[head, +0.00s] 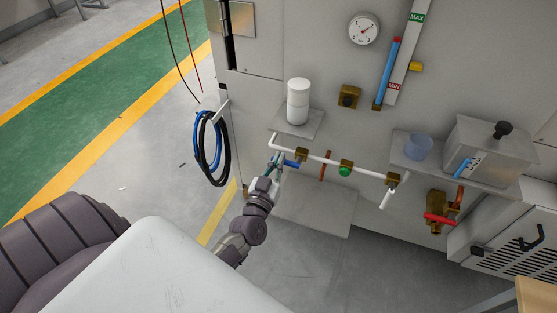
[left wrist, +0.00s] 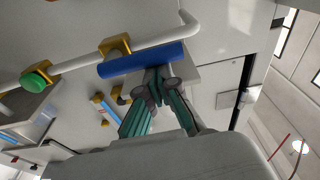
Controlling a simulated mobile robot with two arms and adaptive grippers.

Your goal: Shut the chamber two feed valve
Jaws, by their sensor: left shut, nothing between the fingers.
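A white pipe (head: 325,158) with brass valve fittings runs along the front of the grey cabinet. A blue valve handle (head: 291,163) sits at its left end, by a brass fitting (head: 302,155). The handle also shows in the left wrist view (left wrist: 140,60), lying along the pipe. My left gripper (head: 276,164) is shut and empty. In the left wrist view its fingertips (left wrist: 157,82) are right at the blue handle; I cannot tell whether they touch it. A green knob (head: 345,171) is in the middle of the pipe. No label naming chamber two is readable.
A red-handled brass valve (head: 436,219) is at lower right. A white canister (head: 298,102) stands on a small shelf above the pipe. A blue cup (head: 418,147) and a grey box (head: 490,150) are on the right shelf. Coiled hoses (head: 213,150) hang at the left.

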